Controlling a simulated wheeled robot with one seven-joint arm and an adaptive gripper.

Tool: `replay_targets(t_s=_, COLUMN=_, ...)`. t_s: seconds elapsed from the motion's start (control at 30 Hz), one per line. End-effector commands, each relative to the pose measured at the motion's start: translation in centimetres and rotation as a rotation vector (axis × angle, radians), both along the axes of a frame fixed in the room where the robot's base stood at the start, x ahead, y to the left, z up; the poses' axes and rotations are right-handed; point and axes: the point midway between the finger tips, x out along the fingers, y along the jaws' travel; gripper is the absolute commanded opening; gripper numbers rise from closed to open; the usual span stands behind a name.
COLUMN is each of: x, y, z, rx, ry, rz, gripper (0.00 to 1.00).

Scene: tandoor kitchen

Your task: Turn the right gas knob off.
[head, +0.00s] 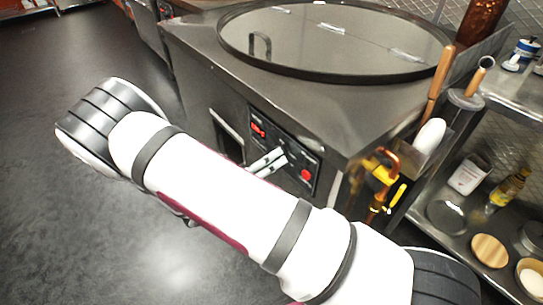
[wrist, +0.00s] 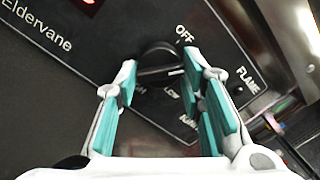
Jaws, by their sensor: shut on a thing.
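The black gas knob (wrist: 157,56) sits on the dark control panel (wrist: 225,95) in the wrist view. A pale line on it runs roughly sideways, with its right end below the OFF label. OFF is printed above the knob, FLAME to the right and LOW below. My gripper (wrist: 160,68) is shut on the knob, with one teal-padded finger on each side. In the head view the gripper (head: 268,162) reaches the panel on the front of the steel tandoor (head: 190,50). My arm hides part of the panel, and the knob cannot be made out there.
The panel also carries a red display (head: 258,129) and a red button (head: 306,175). Yellow-handled copper piping (head: 385,172) stands right of the panel. A shelf with bottles and a wooden disc (head: 490,250) is at the right. The floor (head: 50,200) at left is clear.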

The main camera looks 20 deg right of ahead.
Motion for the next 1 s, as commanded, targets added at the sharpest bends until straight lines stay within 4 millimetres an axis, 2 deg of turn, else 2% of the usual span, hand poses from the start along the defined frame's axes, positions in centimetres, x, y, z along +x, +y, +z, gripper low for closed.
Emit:
replay_targets(t_s=0.5, x=0.0, y=0.05, z=0.08, rx=-0.133, ry=0.421, rz=0.007, gripper=0.08)
replay_targets(t_s=1.0, x=-0.06, y=0.08, z=0.01, rx=-0.19, ry=0.596, rz=0.008, gripper=0.08)
